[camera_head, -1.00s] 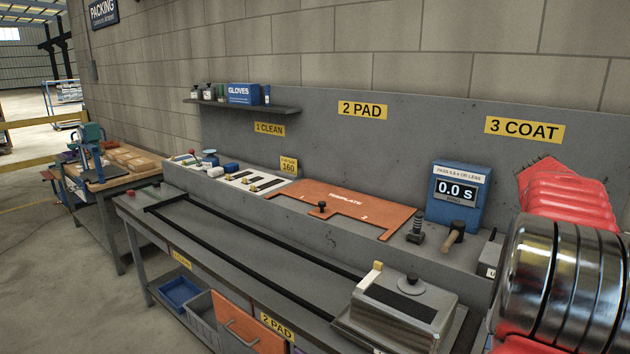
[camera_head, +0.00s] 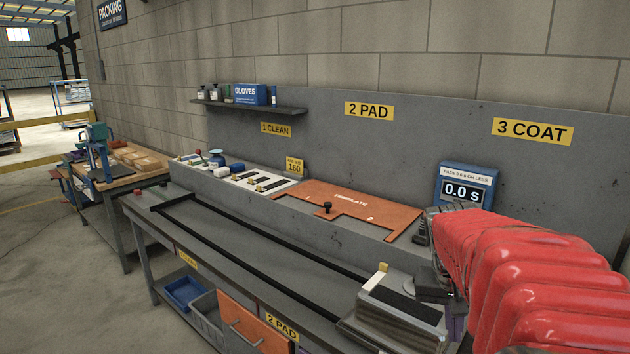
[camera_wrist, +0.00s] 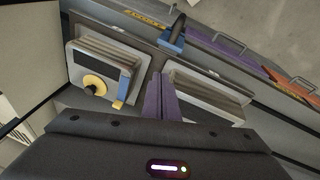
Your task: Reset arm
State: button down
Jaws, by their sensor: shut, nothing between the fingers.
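My gripper shows in the wrist view as two purple fingers (camera_wrist: 161,98) closed together with nothing between them. The fingers point over the bench, beside a grey ribbed block (camera_wrist: 105,72) with a dark pad strip, a yellow-ringed knob and a yellow-and-blue tab. In the head view my red arm (camera_head: 525,270) reaches in from the right. My wrist is over the right end of the bench, close behind that ribbed block (camera_head: 400,315). The fingertips are mostly hidden there by my arm.
The bench (camera_head: 250,235) carries dark rails, and an orange template (camera_head: 345,205) lies on its rear ledge. A blue timer (camera_head: 466,184) reading 0.0 s stands behind my arm. A shelf (camera_head: 250,106) hangs on the back panel.

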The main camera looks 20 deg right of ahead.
jog(key=s+a+n+t+y, duration=0.1)
jog(key=a+n, duration=0.8)
jog(key=a, duration=2.1)
jog(key=r+t+y, duration=0.1)
jog(key=t+y, duration=0.1)
jog(key=t, duration=0.2)
jog(key=shift+s+a+n+t, duration=0.15)
jog(key=shift+a+n+t, duration=0.15)
jog(key=shift+n, duration=0.1)
jog(key=shift+d, duration=0.15)
